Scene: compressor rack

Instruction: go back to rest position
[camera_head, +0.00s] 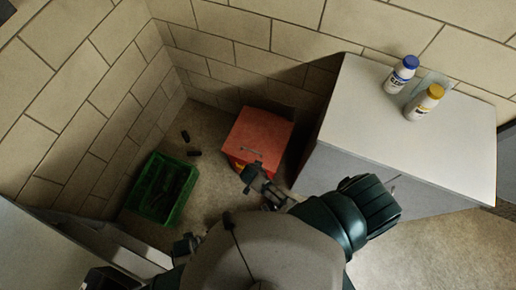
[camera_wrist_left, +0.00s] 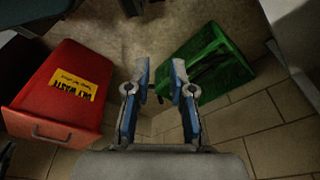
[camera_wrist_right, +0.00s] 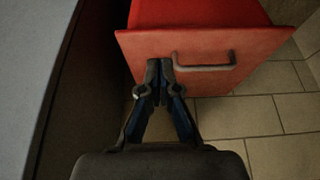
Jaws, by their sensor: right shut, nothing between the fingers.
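My right gripper (camera_head: 250,174) shows in the head view in front of the red bin (camera_head: 260,137). In the right wrist view its fingers (camera_wrist_right: 160,72) are together and empty, overlapping the bin's front panel beside its grey handle (camera_wrist_right: 204,64); I cannot tell whether they touch it. My left gripper (camera_head: 186,246) is low in the head view, partly hidden by my body. In the left wrist view its blue-and-grey fingers (camera_wrist_left: 160,82) are apart with nothing between them. There the red bin (camera_wrist_left: 62,88) with a yellow waste label is at left.
A green crate (camera_head: 163,190) with dark contents stands by the left wall. Several small dark pieces (camera_head: 194,153) lie on the floor. A grey cabinet (camera_head: 425,140) at right bears a blue-capped bottle (camera_head: 401,77) and a yellow-capped bottle (camera_head: 424,102).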

